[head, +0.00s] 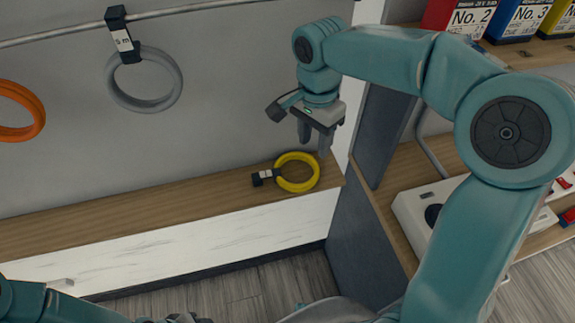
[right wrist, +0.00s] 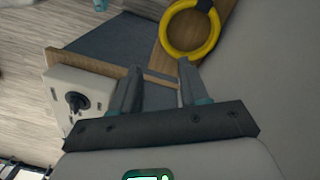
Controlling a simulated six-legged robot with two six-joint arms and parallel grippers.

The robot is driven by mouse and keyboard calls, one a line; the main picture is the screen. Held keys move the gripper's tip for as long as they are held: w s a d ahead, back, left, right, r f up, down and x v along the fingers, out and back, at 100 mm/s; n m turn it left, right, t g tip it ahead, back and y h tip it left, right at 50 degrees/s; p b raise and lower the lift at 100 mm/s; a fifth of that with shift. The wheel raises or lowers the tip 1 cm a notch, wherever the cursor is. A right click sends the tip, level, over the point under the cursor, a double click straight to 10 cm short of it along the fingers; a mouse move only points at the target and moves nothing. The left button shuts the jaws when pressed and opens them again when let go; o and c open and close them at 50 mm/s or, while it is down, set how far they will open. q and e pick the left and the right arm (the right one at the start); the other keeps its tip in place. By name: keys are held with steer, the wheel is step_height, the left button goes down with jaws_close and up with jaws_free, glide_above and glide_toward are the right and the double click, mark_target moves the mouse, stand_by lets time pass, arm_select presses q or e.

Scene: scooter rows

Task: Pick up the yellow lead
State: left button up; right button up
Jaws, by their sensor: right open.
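The yellow lead (head: 297,186) is a coiled ring with a black and white tag or connector (head: 265,177) at its left side. It lies on a wooden ledge (head: 110,212) against the grey wall, near the ledge's right end. My right gripper (head: 315,142) is open and empty, above the lead and slightly to its right in the head view. In the right wrist view the yellow lead (right wrist: 190,52) is beyond the fingertips (right wrist: 158,75), apart from them. My left arm shows at the bottom left of the head view; its jaws are not clear.
A grey lead (head: 145,98) and an orange lead (head: 22,112) hang on the left, the grey one from a rail (head: 180,11). A dark panel (head: 383,130) stands right of the ledge. A white box (head: 415,212) sits on the right shelf, with numbered boxes (head: 520,18) above.

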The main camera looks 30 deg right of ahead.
steer(key=r, duration=0.1)
glide_above(308, 182)
steer(key=shift+t, duration=0.3)
steer(key=f, duration=1)
steer(key=shift+s+f+b, duration=0.1)
steer(key=shift+s+b, duration=0.25)
steer(key=shift+w+f, duration=0.15)
steer(key=shift+f, duration=1.25)
steer(key=shift+w+f, duration=0.15)
steer(key=shift+f, duration=1.2)
jaws_close()
